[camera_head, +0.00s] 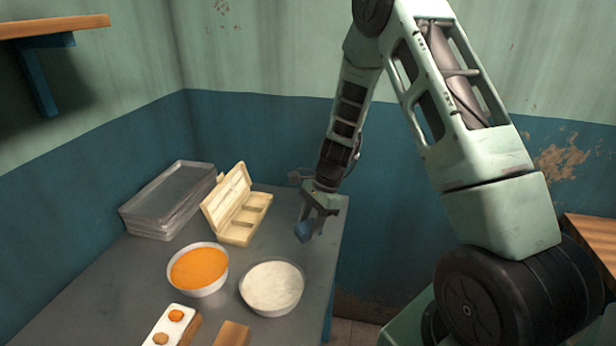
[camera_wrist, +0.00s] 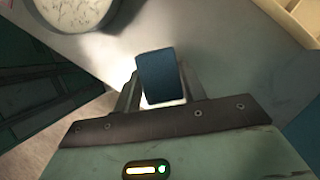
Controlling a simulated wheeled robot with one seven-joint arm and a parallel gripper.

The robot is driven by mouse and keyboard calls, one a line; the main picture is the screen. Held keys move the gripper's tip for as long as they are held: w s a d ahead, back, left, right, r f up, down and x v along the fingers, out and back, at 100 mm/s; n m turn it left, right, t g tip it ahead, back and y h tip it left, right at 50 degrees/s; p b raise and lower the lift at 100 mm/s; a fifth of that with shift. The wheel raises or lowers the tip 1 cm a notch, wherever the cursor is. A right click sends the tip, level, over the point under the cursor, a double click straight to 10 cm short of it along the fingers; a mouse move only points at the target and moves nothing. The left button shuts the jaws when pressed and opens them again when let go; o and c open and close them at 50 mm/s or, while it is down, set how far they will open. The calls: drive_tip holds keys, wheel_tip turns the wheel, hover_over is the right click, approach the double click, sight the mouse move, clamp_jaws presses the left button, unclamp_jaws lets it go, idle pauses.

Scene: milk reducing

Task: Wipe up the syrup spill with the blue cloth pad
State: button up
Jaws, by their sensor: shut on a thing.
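My gripper (camera_head: 317,217) is at the right side of the grey table (camera_head: 140,262), to the right of the cream box. It is shut on the blue cloth pad (camera_head: 303,231), which hangs below the fingers. In the wrist view the pad (camera_wrist: 160,76) sits between the two fingers, over the pale tabletop. I cannot tell whether the pad touches the table. No syrup spill is clearly visible in either view.
A bowl of orange contents (camera_head: 198,270) and a bowl of white contents (camera_head: 272,288) stand left of the gripper. An open cream box (camera_head: 238,208) and stacked trays (camera_head: 168,200) are behind. The table's right edge is close to the gripper.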

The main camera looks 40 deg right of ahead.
drive_tip(key=shift+r+p, duration=1.45)
drive_tip(key=shift+r, duration=0.6)
drive_tip(key=shift+f, duration=0.1)
